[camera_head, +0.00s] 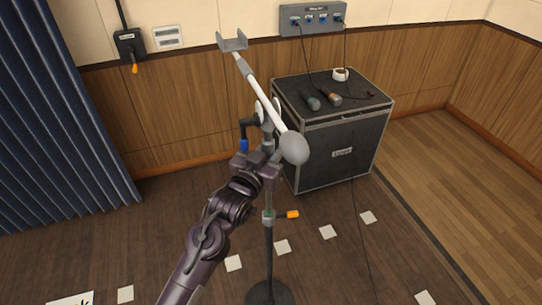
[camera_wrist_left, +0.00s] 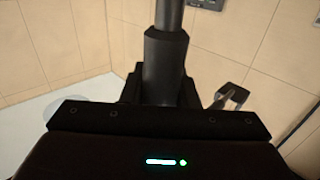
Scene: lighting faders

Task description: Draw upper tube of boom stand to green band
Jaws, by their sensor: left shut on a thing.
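The boom stand rises from a dark round base (camera_head: 268,293) up a dark lower tube (camera_head: 268,258). A collar with an orange lever (camera_head: 291,214) sits partway up, and a short stretch of grey upper tube (camera_head: 269,198) shows above it. A pale boom (camera_head: 262,92) slants across the top, with a cradle at the far end and a round grey weight (camera_head: 293,148) at the near end. My left gripper (camera_head: 266,153) is shut on the upper tube near its top; in the left wrist view a dark sleeve (camera_wrist_left: 163,65) stands between the jaws.
A black case (camera_head: 340,155) stands behind to the right, with microphones and a cup (camera_head: 340,74) on top. A blue curtain (camera_head: 60,110) hangs at the left. White floor markers (camera_head: 328,232) lie around the stand. A cable runs across the floor at right.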

